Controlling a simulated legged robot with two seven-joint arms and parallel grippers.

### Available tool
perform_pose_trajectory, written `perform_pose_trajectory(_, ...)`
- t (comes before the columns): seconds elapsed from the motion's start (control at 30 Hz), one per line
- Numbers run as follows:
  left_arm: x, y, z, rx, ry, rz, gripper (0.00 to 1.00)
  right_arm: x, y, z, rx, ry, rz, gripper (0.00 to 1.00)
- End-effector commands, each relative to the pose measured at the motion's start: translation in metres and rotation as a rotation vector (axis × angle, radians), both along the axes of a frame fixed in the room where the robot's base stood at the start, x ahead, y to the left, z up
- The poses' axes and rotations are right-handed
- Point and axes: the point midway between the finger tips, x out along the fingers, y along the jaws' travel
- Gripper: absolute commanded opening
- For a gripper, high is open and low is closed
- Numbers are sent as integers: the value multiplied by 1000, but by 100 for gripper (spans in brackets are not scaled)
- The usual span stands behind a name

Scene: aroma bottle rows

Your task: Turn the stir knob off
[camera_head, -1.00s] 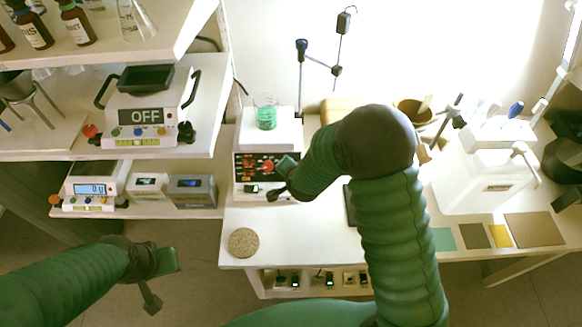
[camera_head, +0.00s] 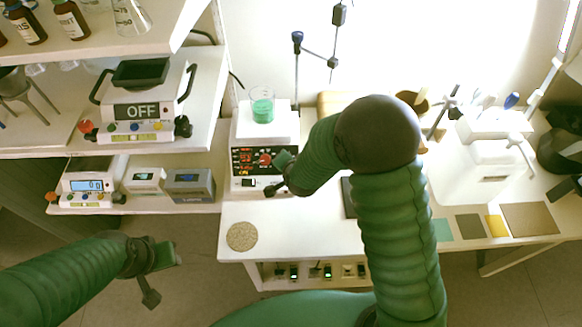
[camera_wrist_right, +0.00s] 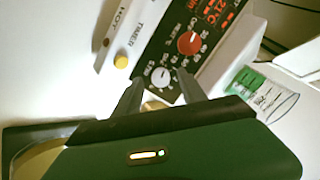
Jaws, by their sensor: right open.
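The hotplate stirrer (camera_head: 265,128) stands on the bench with a glass beaker (camera_head: 262,107) of green liquid on top. Its black front panel (camera_head: 241,167) has a lit red display and a red knob (camera_head: 265,158). In the right wrist view the red knob (camera_wrist_right: 190,43) sits by heat lettering, and a smaller pale grey knob (camera_wrist_right: 160,77) is below it. My right gripper (camera_wrist_right: 160,88) is open, its fingertips on either side of the grey knob; I cannot tell whether they touch it. My left gripper (camera_head: 160,280) hangs away at lower left; its jaw opening is unclear.
A yellow button (camera_wrist_right: 121,61) sits on a white face beside the panel. A device reading OFF (camera_head: 140,113) and a scale (camera_head: 93,187) stand on shelves at left. A round cork mat (camera_head: 242,236) lies on the bench front. A white container (camera_head: 480,170) stands at right.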

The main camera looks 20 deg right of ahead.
Motion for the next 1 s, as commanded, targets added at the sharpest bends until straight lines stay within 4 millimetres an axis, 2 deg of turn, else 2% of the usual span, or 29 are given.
perform_pose_trajectory(0.4,0,0,27,0,0,0,36,-82,12,92,0,-1,5,49)
perform_pose_trajectory(0.43,0,0,27,0,0,0,36,-87,12,96,0,-1,5,49)
perform_pose_trajectory(0.5,0,0,13,0,-1,0,36,-92,12,95,-5,-3,1,49)
perform_pose_trajectory(0.6,0,0,9,0,1,0,36,-98,13,102,-4,0,1,49)
perform_pose_trajectory(1.0,0,0,9,0,0,0,36,-103,13,107,-2,4,3,49)
